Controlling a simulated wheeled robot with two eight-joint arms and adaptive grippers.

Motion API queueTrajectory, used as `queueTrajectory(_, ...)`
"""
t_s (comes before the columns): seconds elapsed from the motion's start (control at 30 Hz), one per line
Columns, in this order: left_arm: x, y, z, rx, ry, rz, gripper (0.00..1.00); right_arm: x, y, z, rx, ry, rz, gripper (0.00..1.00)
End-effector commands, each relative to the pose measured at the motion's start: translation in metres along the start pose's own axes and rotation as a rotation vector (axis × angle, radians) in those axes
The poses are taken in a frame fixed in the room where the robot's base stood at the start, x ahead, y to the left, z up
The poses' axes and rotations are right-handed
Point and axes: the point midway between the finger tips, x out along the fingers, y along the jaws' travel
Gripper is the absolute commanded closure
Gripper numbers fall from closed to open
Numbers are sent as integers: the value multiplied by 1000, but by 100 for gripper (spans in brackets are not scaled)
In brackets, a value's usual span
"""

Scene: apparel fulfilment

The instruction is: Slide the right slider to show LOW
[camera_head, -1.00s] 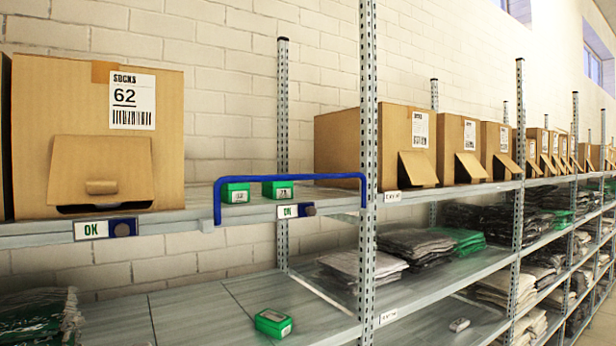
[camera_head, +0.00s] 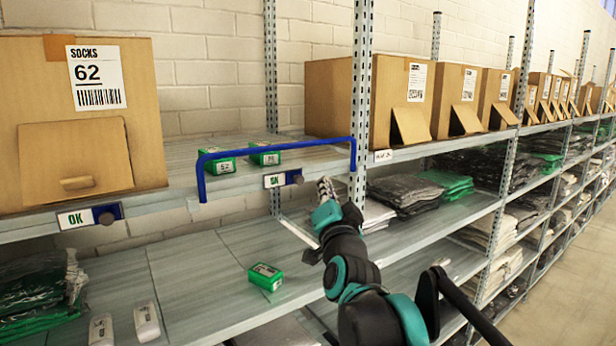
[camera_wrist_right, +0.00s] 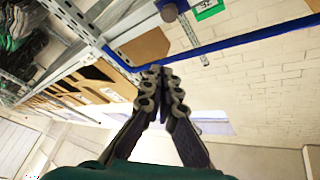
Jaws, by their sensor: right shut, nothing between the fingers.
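The right slider (camera_head: 283,179) is on the front edge of the upper shelf, under the blue rail (camera_head: 277,153). Its green letters look like OK, and its dark round knob (camera_head: 294,177) sits at the right end. The left slider (camera_head: 90,216) also reads OK, with its knob at the right. My right gripper (camera_head: 325,188) is just right of and slightly below the right slider, apart from its knob. In the right wrist view, the gripper's fingers (camera_wrist_right: 162,82) are together and empty, and a round knob (camera_wrist_right: 168,12) shows above them. My left gripper is out of view.
Two green boxes (camera_head: 220,165) stand behind the blue rail. A SOCKS carton (camera_head: 150,120) is at the left. An upright post (camera_head: 360,100) stands just right of my gripper. Another green box (camera_head: 265,277) lies on the lower shelf, with bare shelf around it.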

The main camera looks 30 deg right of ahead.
Motion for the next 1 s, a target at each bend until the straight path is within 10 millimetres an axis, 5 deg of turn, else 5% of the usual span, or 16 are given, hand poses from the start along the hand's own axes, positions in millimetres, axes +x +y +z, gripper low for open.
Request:
queueTrajectory(0.23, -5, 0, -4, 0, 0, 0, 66, 23, -1, -1, -1, -1, 0, 100)
queueTrajectory(0.6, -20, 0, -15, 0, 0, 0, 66, 101, -2, -1, -1, -1, 1, 100)
queueTrajectory(1.0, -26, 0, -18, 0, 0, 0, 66, 87, 0, 37, -1, -2, 0, 100)
